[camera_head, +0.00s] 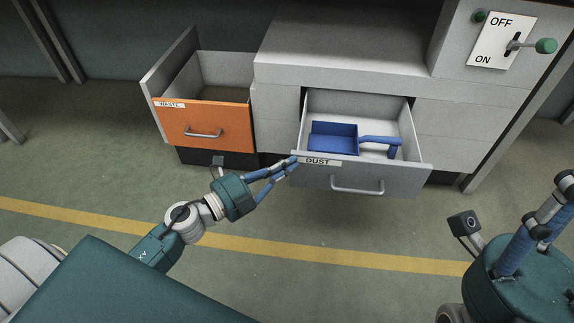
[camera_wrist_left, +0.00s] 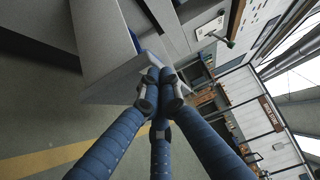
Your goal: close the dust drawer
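The dust drawer stands pulled out of the grey cabinet, its grey front (camera_head: 345,178) bearing a "DUST" label and a bar handle (camera_head: 357,188). Inside lies a blue dustpan-like tray (camera_head: 333,139) with a handle. My left gripper (camera_head: 293,163) has its blue fingertips together at the left end of the drawer front, beside the label. In the left wrist view the fingertips (camera_wrist_left: 160,88) meet at the grey drawer panel (camera_wrist_left: 115,82); whether they touch it is unclear. My right gripper (camera_head: 548,225) is at the lower right, away from the drawer, partly cut off by the frame.
An orange-fronted waste drawer (camera_head: 203,122) stands open to the left of the dust drawer. A switch panel (camera_head: 500,40) with a green-knobbed lever (camera_head: 545,46) is at upper right. The floor in front, with a yellow line (camera_head: 340,257), is clear.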

